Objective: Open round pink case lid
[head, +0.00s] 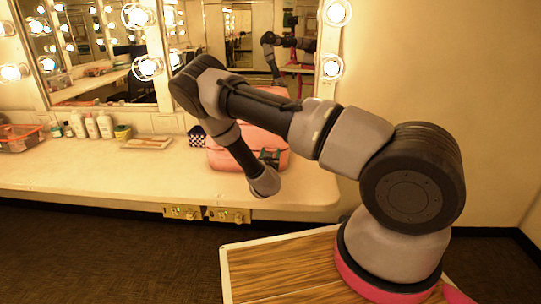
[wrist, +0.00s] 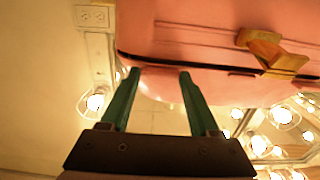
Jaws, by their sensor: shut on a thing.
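The round pink case (head: 223,158) sits on the counter below the mirror, partly hidden behind my arm. In the wrist view its pink shell (wrist: 190,22) fills the top, with a dark seam along it and a tan latch (wrist: 262,44) at the right. My gripper (wrist: 159,73) has its two green fingers at the edge of the case, apart by the width of what is between them, shut on the pink lid. In the head view my gripper (head: 269,157) is at the case's front, mostly hidden by my wrist. I cannot tell whether the lid is raised.
A tan tray (head: 147,143), several bottles (head: 92,126) and a basket (head: 20,138) stand farther left. The front of the counter (head: 110,175) is clear. Lit mirrors (head: 100,52) stand behind.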

